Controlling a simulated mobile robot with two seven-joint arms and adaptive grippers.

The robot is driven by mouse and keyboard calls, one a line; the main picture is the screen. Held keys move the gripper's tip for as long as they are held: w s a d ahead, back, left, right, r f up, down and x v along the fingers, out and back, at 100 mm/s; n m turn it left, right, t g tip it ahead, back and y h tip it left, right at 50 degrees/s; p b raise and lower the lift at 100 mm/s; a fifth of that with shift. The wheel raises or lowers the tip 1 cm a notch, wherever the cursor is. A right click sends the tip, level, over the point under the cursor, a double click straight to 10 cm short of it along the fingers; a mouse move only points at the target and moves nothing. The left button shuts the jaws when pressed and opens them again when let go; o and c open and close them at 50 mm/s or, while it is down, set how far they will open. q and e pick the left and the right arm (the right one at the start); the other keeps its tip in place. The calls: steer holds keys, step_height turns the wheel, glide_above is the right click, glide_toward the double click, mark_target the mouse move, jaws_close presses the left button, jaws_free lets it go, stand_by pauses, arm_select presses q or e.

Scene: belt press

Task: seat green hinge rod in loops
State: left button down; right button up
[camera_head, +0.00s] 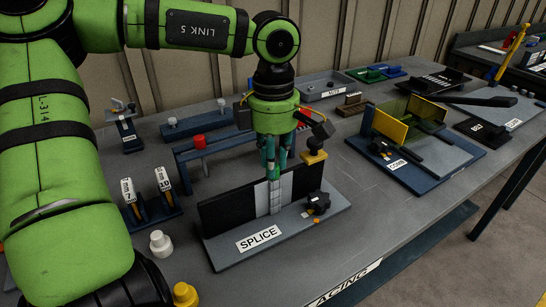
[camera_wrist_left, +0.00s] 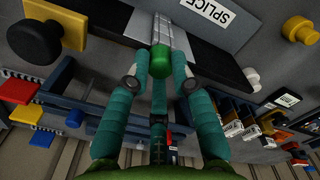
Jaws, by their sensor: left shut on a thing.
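My left gripper (camera_head: 274,166) points down over the splice fixture (camera_head: 222,252), and its teal fingers are shut on the green hinge rod (camera_wrist_left: 162,58). In the left wrist view the fingertips (camera_wrist_left: 160,78) sit around the rod, whose rounded green end shows. The light-grey loops (camera_head: 276,197) form a narrow upright strip between dark belt pieces, directly below the fingertips. The loop strip also shows in the left wrist view (camera_wrist_left: 160,25), just beyond the rod's end. The fingers hide part of the rod, and I cannot tell whether its end is inside the loops.
A blue rail frame (camera_head: 195,153) stands behind. White (camera_head: 160,243) and yellow (camera_head: 185,295) knobs are at front left. Bare table lies right of the fixture.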

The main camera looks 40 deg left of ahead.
arm_select(q)
steer(key=c, duration=1)
jaws_free()
steer(key=shift+r, duration=0.1)
steer(key=shift+r+p, duration=2.6)
steer(key=shift+r, duration=0.85)
